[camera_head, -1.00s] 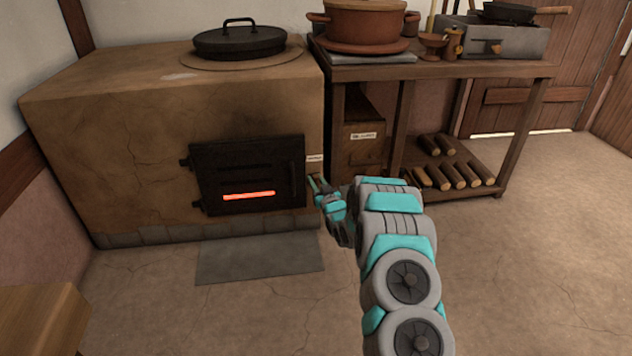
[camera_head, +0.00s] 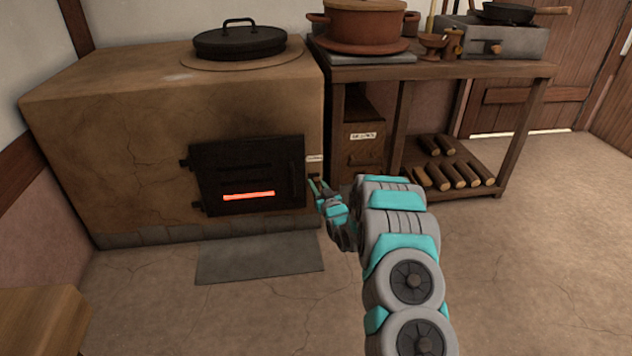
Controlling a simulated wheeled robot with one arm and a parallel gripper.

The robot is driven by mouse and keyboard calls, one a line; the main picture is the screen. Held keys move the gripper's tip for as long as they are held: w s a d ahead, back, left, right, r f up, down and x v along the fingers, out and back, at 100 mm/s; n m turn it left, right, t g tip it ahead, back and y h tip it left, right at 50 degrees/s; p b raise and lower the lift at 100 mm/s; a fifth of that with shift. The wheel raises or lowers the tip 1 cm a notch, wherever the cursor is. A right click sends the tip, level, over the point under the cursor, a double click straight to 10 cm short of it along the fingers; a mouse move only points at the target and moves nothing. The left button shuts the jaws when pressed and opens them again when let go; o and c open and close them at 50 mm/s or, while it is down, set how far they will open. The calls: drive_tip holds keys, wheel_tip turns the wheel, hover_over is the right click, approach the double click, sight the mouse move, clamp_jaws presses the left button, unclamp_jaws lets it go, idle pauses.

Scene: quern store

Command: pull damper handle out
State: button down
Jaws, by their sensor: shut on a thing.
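The clay stove (camera_head: 100,150) stands at the left with a black iron firebox door (camera_head: 248,175) that shows a glowing slot. A small pale label (camera_head: 314,158) sits on the stove front near its right edge, beside the door. My gripper (camera_head: 315,184) is just below that label at the stove's right front edge. It is shut on the damper handle, which is too small and too covered by my fingers to make out. My arm reaches in from the lower right.
A wooden table (camera_head: 450,72) with a pot (camera_head: 362,20) stands right of the stove. Below it are a labelled wooden box (camera_head: 363,150) and several logs (camera_head: 450,176). A grey floor slab (camera_head: 258,258) lies before the stove. The floor at right is clear.

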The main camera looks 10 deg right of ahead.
drive_tip(key=s, duration=0.6)
drive_tip(key=shift+s+p, duration=0.3)
drive_tip(key=shift+s, duration=0.05)
drive_tip(key=c, duration=0.7)
unclamp_jaws()
drive_tip(key=shift+o, duration=0.2)
drive_tip(key=s+d, duration=0.1)
drive_tip(key=s, duration=0.6)
drive_tip(key=shift+s+d+p, duration=0.25)
drive_tip(key=shift+s+p, duration=0.1)
drive_tip(key=shift+p, duration=0.05)
